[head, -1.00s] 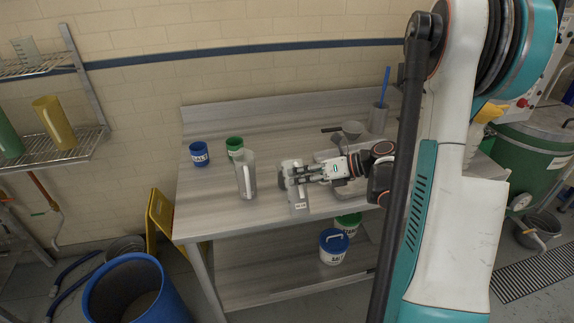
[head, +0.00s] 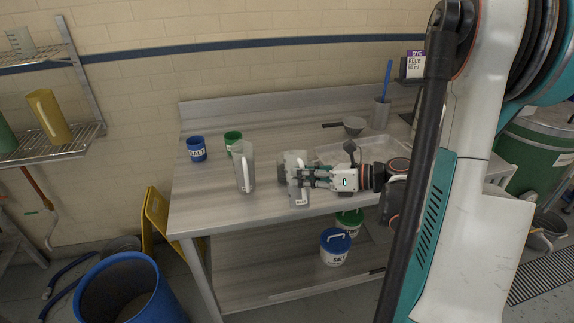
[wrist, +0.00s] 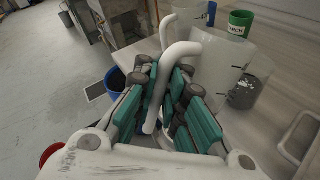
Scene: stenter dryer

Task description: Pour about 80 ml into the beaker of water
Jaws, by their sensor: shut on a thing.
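My gripper (head: 306,178) is shut on the white handle (wrist: 155,100) of a translucent jug (head: 296,188), near the front of the grey table. The jug's clear wall also shows in the wrist view (wrist: 216,70), beyond my fingers. It looks roughly upright, and I cannot tell whether it touches the table. A dark grey vessel (head: 281,174), probably the beaker, is just left of and behind the held jug. In the wrist view it shows to the right (wrist: 252,92), partly overlapped by the jug. The liquid levels cannot be made out.
Another translucent jug (head: 243,168) stands to the left on the table (head: 215,203). Behind it are a blue SALT cup (head: 196,149) and a green cup (head: 233,140). A tray (head: 335,152), a grey bowl (head: 354,125) and a dye box (head: 415,63) are at the right. The front-left tabletop is clear.

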